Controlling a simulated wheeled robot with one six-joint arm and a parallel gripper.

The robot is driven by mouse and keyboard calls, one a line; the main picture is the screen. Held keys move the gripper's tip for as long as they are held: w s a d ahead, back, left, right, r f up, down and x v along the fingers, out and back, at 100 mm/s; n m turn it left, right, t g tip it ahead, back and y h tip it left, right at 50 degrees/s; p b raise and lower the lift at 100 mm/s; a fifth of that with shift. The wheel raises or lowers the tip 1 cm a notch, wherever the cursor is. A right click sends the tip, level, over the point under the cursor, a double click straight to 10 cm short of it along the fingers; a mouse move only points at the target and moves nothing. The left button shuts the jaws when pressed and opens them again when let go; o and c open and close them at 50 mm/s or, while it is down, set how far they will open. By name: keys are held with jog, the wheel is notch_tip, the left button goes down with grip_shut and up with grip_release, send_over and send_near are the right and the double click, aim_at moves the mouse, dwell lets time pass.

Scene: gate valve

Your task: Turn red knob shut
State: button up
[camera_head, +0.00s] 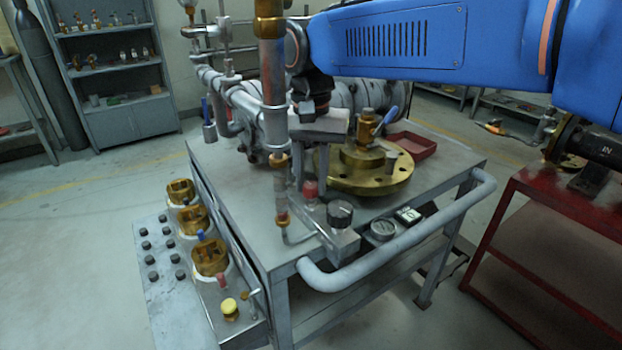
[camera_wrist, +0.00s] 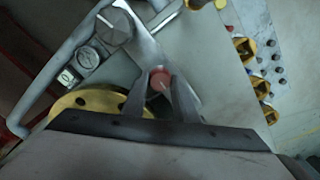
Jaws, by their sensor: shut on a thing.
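The red knob (camera_head: 311,188) is a small upright cap on the cart top, behind the black-topped knob. It also shows in the wrist view (camera_wrist: 159,80), between the two grey fingertips. My gripper (camera_head: 308,177) reaches down over it from above and is shut on it. The fingers also show in the wrist view (camera_wrist: 162,75), one on each side of the red cap. The knob's stem and base are mostly hidden.
A black-topped knob (camera_head: 340,214) and a round gauge (camera_head: 384,230) stand close in front. A brass flange (camera_head: 392,178) lies just right, and a vertical pipe (camera_head: 272,85) rises close left. A grey handrail (camera_head: 410,248) edges the cart.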

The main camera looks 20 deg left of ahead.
aim_at(312, 184)
jog(key=o, duration=1.1)
jog(key=shift+c, duration=0.2)
jog(key=shift+r, duration=0.15)
notch_tip(312, 184, up, 17)
jog(key=shift+d, duration=0.1)
